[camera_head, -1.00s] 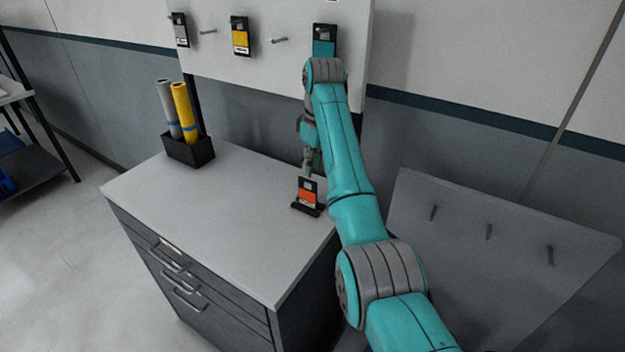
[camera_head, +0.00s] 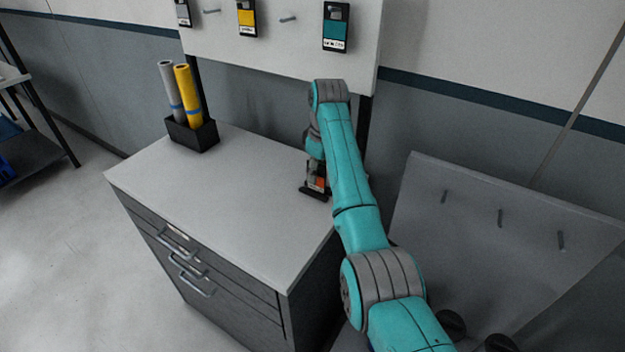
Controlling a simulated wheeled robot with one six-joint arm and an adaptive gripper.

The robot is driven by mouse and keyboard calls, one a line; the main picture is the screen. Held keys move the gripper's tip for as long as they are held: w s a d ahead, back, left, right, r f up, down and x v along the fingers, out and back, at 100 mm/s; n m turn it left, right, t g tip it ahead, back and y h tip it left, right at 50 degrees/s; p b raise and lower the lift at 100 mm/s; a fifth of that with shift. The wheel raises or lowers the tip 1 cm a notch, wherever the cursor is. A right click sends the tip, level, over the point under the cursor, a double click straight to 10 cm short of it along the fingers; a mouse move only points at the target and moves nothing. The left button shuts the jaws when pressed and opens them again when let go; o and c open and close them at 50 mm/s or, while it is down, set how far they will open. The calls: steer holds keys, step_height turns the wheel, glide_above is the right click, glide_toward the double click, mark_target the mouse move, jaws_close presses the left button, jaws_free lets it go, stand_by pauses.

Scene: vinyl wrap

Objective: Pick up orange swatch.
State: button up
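The orange swatch (camera_head: 320,183) is a small dark card with an orange patch. It stands upright in a black holder (camera_head: 311,194) near the back right of the cabinet top. My teal arm comes in from the lower right, and its end reaches down to the swatch. My gripper (camera_head: 317,171) is at the swatch's upper part and overlaps it in the view. The arm hides part of the swatch and the gripper, so I cannot tell whether the fingers are open or shut.
The white cabinet top (camera_head: 225,210) is mostly clear. A black box (camera_head: 192,134) with grey and yellow rolls stands at its back left. A pegboard (camera_head: 280,50) behind holds a yellow swatch (camera_head: 247,18) and a teal swatch (camera_head: 336,28). A grey pegged panel (camera_head: 480,250) leans at right.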

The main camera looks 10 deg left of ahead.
steer(key=shift+w+f, duration=0.1)
steer(key=shift+f, duration=0.75)
jaws_close()
steer(key=shift+r, duration=0.15)
step_height(320, 180, up, 10)
steer(key=shift+f, duration=0.15)
